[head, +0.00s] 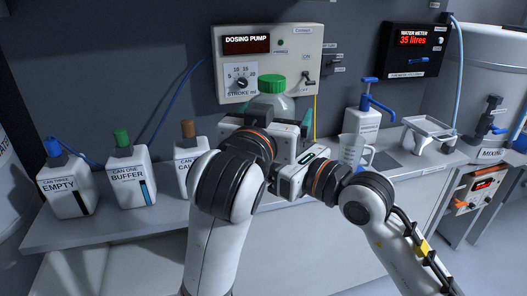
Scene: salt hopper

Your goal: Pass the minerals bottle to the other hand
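A bottle with a green cap (272,84) and a pale translucent green body (288,106) stands upright in front of the dosing pump. Its label and lower part are hidden behind my grippers, so I cannot read its name or see whether it touches the bench. My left gripper (268,113) is right at the near side of the bottle, and its fingers are mostly hidden. My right gripper (306,143) is close beside the left one, lower and to the right, pointing toward the bottle. I cannot see whether either gripper's fingers close on it.
Several white cans, including EMPTY (66,190) and BUFFER (130,176), stand on the left bench. A clear measuring jug (350,150), a blue pump dispenser (366,120) and a small white stand (428,131) are at right. The dosing pump (297,50) is behind.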

